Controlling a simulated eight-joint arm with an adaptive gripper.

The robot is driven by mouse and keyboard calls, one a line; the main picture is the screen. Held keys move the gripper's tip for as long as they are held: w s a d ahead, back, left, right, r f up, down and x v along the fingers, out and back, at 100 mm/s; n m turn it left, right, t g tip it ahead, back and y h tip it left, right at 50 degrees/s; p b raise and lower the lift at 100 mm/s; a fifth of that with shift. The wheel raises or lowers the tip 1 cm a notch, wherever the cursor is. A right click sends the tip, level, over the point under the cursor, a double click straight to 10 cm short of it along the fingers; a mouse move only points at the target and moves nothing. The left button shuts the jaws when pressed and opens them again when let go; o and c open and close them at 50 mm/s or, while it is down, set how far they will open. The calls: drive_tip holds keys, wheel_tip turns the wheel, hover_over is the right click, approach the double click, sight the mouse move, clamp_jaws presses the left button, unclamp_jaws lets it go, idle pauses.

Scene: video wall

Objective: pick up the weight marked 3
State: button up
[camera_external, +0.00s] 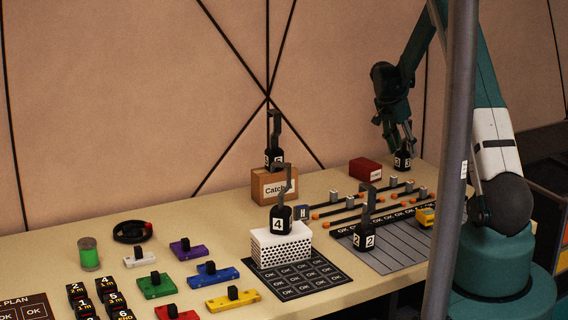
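The weight that seems to be marked 3 (402,161) is a small black block with a white label, at the back right of the table. My gripper (404,139) points down directly over it, and its fingers are at the weight's top. Whether the fingers are open or shut on the handle is too small and dark to tell. I cannot tell whether the weight rests on the table or is lifted. Other black weights with tall handles stand apart: one marked 4 (280,219), one marked 2 (363,239), and one with an unclear label (274,158).
The 4 weight stands on a white perforated block (281,247), the unclear one on a cardboard box (273,187). A red box (365,169) lies left of my gripper. Rails with orange pieces (358,206) lie in front. A grey pole (455,160) crosses the view.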

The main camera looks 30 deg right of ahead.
clamp_jaws()
drive_tip(key=shift+r+p, duration=0.75)
drive_tip(key=shift+r, duration=4.3)
